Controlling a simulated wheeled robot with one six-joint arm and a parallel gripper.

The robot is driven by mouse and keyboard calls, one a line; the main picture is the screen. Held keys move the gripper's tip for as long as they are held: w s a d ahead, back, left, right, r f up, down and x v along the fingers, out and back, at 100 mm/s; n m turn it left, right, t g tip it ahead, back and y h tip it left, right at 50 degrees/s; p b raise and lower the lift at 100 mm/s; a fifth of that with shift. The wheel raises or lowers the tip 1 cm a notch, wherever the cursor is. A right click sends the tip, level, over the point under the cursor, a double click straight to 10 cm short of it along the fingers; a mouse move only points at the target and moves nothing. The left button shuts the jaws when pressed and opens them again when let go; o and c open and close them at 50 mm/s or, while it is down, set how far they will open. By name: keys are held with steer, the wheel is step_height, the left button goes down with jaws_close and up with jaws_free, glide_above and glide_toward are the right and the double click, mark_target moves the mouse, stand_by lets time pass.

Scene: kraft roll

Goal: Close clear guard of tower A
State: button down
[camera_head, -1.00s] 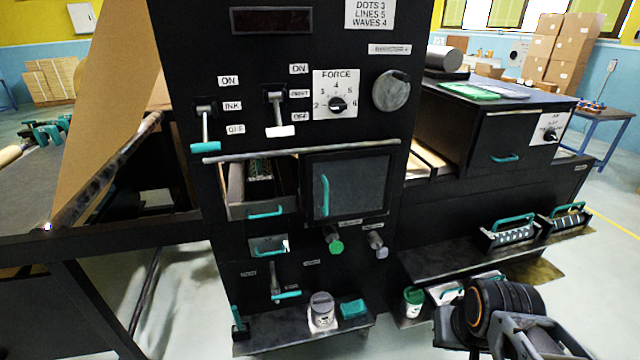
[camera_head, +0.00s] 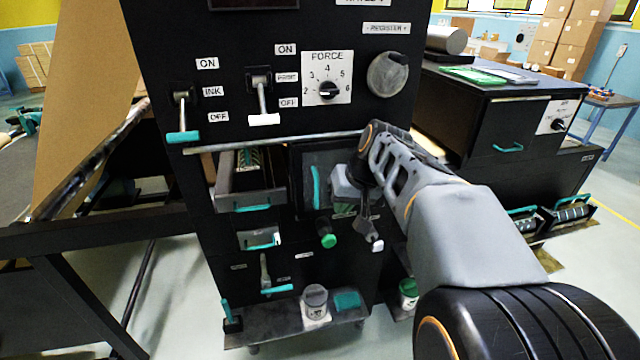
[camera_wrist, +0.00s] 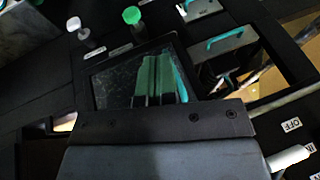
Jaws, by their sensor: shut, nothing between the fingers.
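The clear guard (camera_head: 325,165) of the tower is a dark-framed smoky panel with an upright teal handle (camera_head: 316,188). It stands to the right of an uncovered opening (camera_head: 246,180) in the tower front, below a long metal rail. In the wrist view the guard (camera_wrist: 110,82) and its teal handle (camera_wrist: 180,78) lie in front of me. My gripper (camera_head: 343,208) is shut and empty in front of the guard's right part, right of the handle. In the wrist view its fingers (camera_wrist: 156,62) are beside the handle; I cannot tell whether they touch it. My arm hides the guard's right side.
A teal-handled drawer (camera_head: 250,205) sits in the opening. Ink and print levers (camera_head: 262,105) hang above the rail (camera_head: 270,143). A low shelf (camera_head: 285,325) holds a pot.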

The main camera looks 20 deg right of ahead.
steer(key=w+d+r+t+y, duration=0.2)
steer(key=w+d+r, duration=0.3)
steer(key=d, duration=0.3)
steer(key=a+r+p+x, duration=0.1)
steer(key=a+x, duration=0.1)
steer(key=x, duration=0.9)
steer(key=shift+w+a, duration=0.25)
steer(key=shift+w, duration=0.25)
